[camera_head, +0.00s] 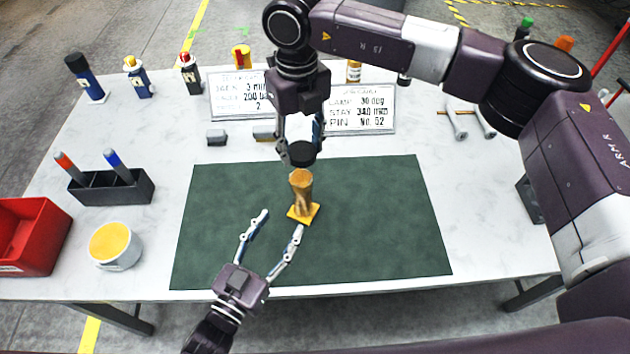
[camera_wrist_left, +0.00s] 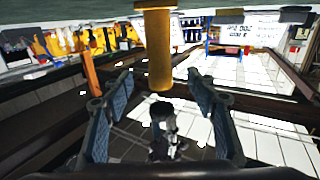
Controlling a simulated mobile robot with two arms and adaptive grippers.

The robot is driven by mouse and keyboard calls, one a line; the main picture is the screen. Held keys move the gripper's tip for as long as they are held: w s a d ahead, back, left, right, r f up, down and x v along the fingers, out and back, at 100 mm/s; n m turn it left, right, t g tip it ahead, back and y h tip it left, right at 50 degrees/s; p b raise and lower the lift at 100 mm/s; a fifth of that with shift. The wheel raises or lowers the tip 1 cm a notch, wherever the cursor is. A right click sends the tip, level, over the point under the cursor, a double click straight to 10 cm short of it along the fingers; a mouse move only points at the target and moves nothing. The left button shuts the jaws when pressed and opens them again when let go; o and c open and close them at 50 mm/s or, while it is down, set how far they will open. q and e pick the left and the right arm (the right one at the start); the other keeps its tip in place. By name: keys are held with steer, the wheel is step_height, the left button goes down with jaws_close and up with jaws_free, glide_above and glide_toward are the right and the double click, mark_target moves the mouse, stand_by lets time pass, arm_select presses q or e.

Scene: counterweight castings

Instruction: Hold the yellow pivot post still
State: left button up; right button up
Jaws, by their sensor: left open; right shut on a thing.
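The yellow pivot post (camera_head: 302,190) stands roughly upright on its square yellow foot, on the green mat (camera_head: 395,235). In the left wrist view the post (camera_wrist_left: 159,55) shows beyond and between my fingers. My left gripper (camera_head: 282,220) is open, its fingers spread just short of the post on the near-left side; I see no contact. It also shows open in the left wrist view (camera_wrist_left: 160,78). My right gripper (camera_head: 301,140) is shut on a dark round piece (camera_head: 303,154) right above the post's top; I cannot tell whether the two touch.
A black holder (camera_head: 125,190) with two markers, a tub with yellow contents (camera_head: 115,246) and a red bin (camera_head: 28,236) are at left. Small bottles and two sign boards (camera_head: 360,108) stand at the back. Bolts (camera_head: 455,122) lie at back right. The mat around the post is clear.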

mark_target(297, 198)
arm_select(q)
steer(key=shift+w+d, duration=0.15)
steer(key=shift+w, duration=0.05)
arm_select(e)
steer(key=shift+w+d, duration=0.1)
steer(key=shift+w, duration=0.15)
steer(key=shift+s+a+r, duration=0.25)
steer(key=shift+s+a, duration=0.05)
steer(key=shift+s, duration=0.15)
steer(key=shift+s+a+r, duration=0.2)
steer(key=shift+s+a, duration=0.05)
steer(key=shift+s, duration=0.2)
steer(key=shift+w+d, duration=0.1)
steer(key=shift+w, duration=0.05)
arm_select(q)
steer(key=x, duration=1.1)
steer(key=shift+r, duration=0.3)
arm_select(e)
steer(key=shift+w+d+f, duration=0.15)
steer(key=shift+w, duration=0.05)
arm_select(q)
steer(key=shift+c, duration=0.3)
jaws_close()
